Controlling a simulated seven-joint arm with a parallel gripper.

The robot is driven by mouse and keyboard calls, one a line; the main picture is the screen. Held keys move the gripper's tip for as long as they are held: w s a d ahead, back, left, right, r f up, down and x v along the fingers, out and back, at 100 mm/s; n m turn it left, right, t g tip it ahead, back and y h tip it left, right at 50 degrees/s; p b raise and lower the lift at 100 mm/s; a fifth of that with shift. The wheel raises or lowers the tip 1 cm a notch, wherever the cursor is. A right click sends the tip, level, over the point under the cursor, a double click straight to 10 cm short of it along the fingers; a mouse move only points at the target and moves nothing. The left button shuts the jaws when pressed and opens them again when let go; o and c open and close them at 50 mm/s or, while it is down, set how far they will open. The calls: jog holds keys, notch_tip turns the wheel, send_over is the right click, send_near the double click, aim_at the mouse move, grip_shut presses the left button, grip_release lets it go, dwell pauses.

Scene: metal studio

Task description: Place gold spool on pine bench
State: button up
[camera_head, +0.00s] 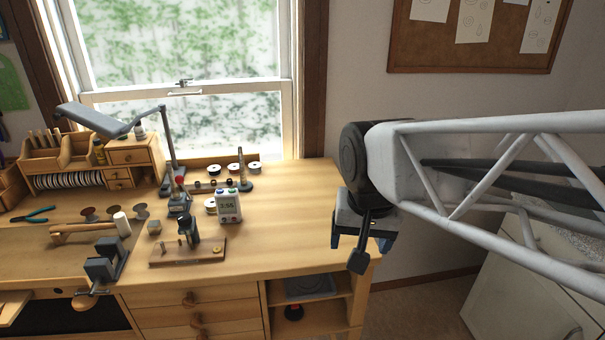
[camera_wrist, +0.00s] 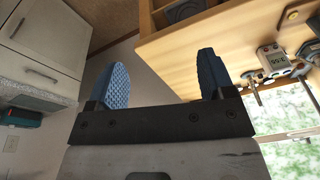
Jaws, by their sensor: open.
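The pine bench (camera_head: 290,232) runs along the window; its corner also shows in the wrist view (camera_wrist: 165,50). Several small spools are on it. A pale spool (camera_head: 210,205) sits partly hidden behind the timer, and a back row includes a dark-topped white spool (camera_head: 234,168). I cannot tell which one is gold. My gripper (camera_head: 361,243) is open and empty at the bench's right end, apart from the spools. Its blue fingers are spread in the wrist view (camera_wrist: 163,64).
A white timer (camera_head: 228,206), a wooden block with a dark tool (camera_head: 188,250), a vise (camera_head: 106,264) and a lamp (camera_head: 172,150) stand left of centre. A small drawer organizer (camera_head: 135,160) is at the back left. The bench's right part is clear.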

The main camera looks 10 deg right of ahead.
jog(key=s+d+f+n, duration=0.1)
jog(key=s+f+n, duration=0.1)
jog(key=s, duration=0.4)
jog(key=shift+s+d+f+n, duration=0.25)
jog(key=shift+d+f+n, duration=0.15)
dwell(0.9)
